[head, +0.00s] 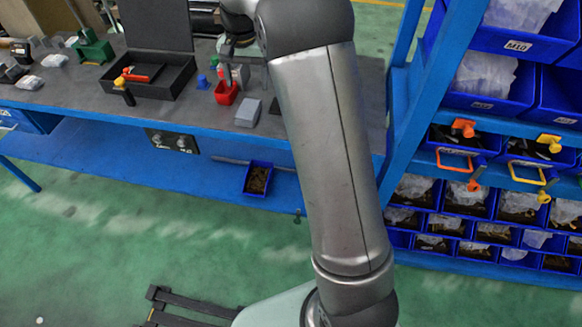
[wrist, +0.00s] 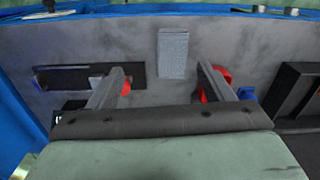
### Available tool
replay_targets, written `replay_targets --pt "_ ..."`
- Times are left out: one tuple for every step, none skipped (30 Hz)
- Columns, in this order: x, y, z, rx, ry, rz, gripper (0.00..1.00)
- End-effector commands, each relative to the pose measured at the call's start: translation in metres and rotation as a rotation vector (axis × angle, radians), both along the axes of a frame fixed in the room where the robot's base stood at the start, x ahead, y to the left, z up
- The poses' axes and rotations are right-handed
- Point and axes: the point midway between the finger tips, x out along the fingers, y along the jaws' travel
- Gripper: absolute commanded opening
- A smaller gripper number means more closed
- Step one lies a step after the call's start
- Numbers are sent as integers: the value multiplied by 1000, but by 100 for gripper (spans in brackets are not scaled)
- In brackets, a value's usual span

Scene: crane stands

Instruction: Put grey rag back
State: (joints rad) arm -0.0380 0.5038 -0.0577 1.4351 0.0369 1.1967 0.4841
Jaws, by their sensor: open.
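The grey rag (head: 247,112) looks like a small flat folded rectangle lying on the dark workbench top (head: 70,98), near its front edge and right of a small red bin (head: 226,93). In the wrist view the rag (wrist: 173,52) lies ahead of my gripper (wrist: 162,70), roughly in line with the gap between the two fingers. The fingers are apart with nothing between them. In the head view my gripper is above the back of the bench and partly hidden by my arm.
A black open box (head: 150,78) with a red-handled tool stands left of the red bin. A dark tray (wrist: 75,77) lies beside the rag in the wrist view. Blue shelving (head: 400,110) with bins rises at the right. A blue bin (head: 258,178) sits on the lower shelf.

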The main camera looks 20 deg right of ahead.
Motion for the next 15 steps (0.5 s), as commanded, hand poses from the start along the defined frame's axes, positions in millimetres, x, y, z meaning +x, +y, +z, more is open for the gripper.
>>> replay_targets --pt "-29 -1 14 4 -9 37 74" --pt "-47 -1 19 5 -11 64 74" --pt "-73 -1 25 7 -16 104 74" --pt "-94 0 28 7 -20 136 74" --pt "-115 0 29 8 -23 167 74" --pt "-143 0 30 7 -28 209 74" --pt "-164 1 29 6 -30 240 74" --pt "-185 1 27 5 -34 271 74" --pt "-212 1 23 3 -37 310 74" --pt "-231 1 19 1 -39 339 74" --pt "-249 2 15 -2 -41 366 74" --pt "-271 2 9 -5 -44 399 74" --pt "-286 2 4 -7 -44 420 74" --pt "-299 2 -1 -9 -46 441 74" --pt "-314 2 -7 -13 -48 464 74"
